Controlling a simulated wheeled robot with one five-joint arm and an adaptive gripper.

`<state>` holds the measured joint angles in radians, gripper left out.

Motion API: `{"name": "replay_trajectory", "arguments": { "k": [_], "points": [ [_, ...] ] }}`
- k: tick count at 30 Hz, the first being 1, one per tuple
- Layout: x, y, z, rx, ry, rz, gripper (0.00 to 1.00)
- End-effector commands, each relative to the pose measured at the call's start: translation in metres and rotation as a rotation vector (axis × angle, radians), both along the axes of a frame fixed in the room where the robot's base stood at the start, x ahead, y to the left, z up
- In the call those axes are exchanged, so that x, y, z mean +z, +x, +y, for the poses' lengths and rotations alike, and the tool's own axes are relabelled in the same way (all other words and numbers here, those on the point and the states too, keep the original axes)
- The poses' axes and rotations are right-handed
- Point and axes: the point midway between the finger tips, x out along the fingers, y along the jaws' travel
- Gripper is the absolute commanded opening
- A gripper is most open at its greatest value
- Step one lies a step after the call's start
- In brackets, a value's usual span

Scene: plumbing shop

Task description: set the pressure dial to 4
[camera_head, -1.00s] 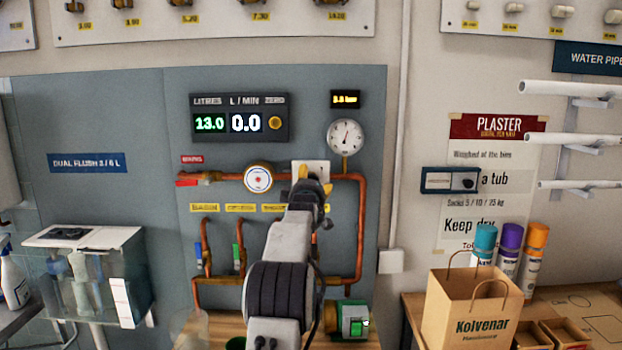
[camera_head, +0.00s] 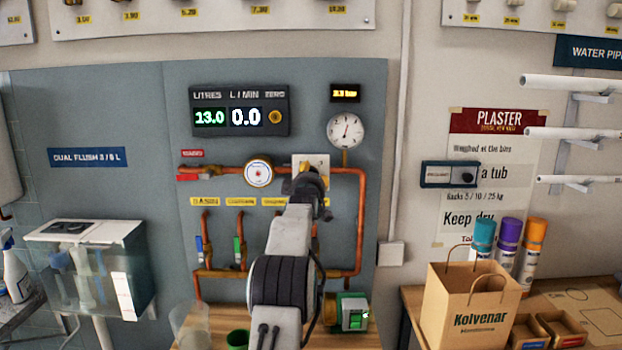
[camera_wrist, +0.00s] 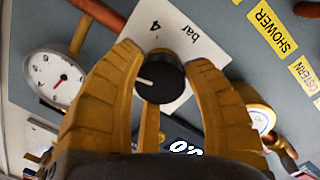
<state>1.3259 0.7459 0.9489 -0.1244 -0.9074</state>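The pressure dial (camera_wrist: 160,77) is a black round knob with a white pointer line, on a white plate (camera_wrist: 190,42) marked "4" and "bar". The pointer aims to the left in the wrist view, away from the "4". My gripper (camera_wrist: 163,58) has its yellow fingers on both sides of the dial, and they appear closed on it. In the head view my gripper (camera_head: 306,178) covers the dial, and part of the plate (camera_head: 310,160) shows above it. The round gauge (camera_head: 346,131) has its needle near upright. The small yellow bar readout (camera_head: 345,93) above is too blurred to read surely.
Copper pipes (camera_head: 361,230) run around the dial. A litres display (camera_head: 239,111) reads 13.0 and 0.0. A paper bag (camera_head: 470,305) stands on the bench at right.

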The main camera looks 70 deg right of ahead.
Motion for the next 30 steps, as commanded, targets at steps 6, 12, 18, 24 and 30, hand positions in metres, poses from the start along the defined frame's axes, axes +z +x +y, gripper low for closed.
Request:
{"name": "replay_trajectory", "arguments": {
  "k": [6, 12, 18, 24, 30],
  "points": [
    [-0.0004, -0.0002, 0.0, 0.0, 0.001, 0.0, 0.24],
    [-0.0007, -0.0003, -0.0002, 0.0, 0.001, 0.0, 0.11],
    [-0.0012, -0.0003, -0.0002, -0.001, 0.012, -0.031, 0.11],
    [-0.0015, -0.0001, -0.0002, -0.001, 0.048, -0.135, 0.11],
    [-0.0016, 0.0003, -0.0001, -0.003, 0.098, -0.286, 0.11]
  ]
}}
